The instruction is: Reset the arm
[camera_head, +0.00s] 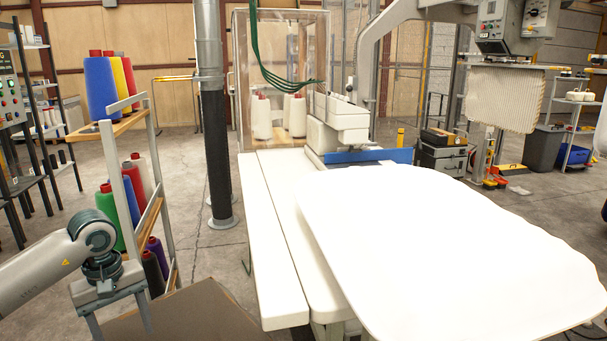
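My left arm comes in from the lower left, and its gripper (121,322) points down. Its two fingers are spread apart, with nothing visible between them; the tip of the nearer finger is close to the bottom edge of the picture. The gripper is over or just beside the left part of a brown cardboard box (195,318); I cannot tell its height above it. My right arm and gripper are not in view. A large white pillow-like piece (440,245) covers the right part of the white worktable (270,260).
A rack (150,150) with several coloured thread cones stands just behind my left gripper. A white sewing machine (340,120) stands at the table's far end. Open floor lies between rack and table.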

